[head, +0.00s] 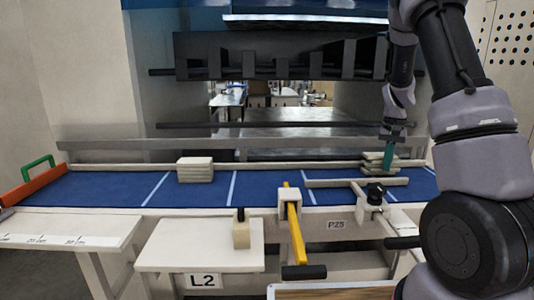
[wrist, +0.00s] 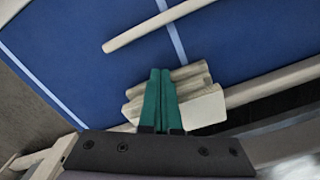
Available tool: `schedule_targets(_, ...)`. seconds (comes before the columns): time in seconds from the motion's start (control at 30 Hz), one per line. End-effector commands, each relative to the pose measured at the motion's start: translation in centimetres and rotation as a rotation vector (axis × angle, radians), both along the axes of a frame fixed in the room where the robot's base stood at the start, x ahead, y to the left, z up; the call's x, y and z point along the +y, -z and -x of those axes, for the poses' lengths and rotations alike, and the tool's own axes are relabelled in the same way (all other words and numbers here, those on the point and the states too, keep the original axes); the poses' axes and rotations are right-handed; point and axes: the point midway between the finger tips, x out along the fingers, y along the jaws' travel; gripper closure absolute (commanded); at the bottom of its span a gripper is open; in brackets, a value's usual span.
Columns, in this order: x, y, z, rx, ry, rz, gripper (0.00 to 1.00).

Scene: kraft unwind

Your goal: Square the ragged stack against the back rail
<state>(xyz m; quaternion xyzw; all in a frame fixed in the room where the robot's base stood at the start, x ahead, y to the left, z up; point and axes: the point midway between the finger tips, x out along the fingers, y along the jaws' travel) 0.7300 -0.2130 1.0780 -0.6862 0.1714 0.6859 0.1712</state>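The ragged stack (head: 372,158) is several pale flat blocks at the right end of the blue bench, by the back rail (head: 285,165). In the wrist view the stack's layers (wrist: 190,78) are offset and turned against each other, and its top block (wrist: 204,108) lies close to the rail (wrist: 268,86). I cannot tell if they touch. My gripper (head: 388,168) points down at the stack's front right side in the head view. Its two teal fingers (wrist: 160,72) lie together with nothing visible between them. They hide part of the stack, and contact is unclear.
A neat pale stack (head: 195,170) stands left on the blue surface (head: 265,190). A yellow-handled lever (head: 295,225) stands at the front edge. The surface between the stacks is mostly clear.

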Motion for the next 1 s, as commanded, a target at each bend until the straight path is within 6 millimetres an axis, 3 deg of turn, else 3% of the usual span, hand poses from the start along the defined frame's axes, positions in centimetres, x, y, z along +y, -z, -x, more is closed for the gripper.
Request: schedule_targets(1.0, 0.1, 0.0, -1.2, 0.000, -0.001, -0.001, 1.00)
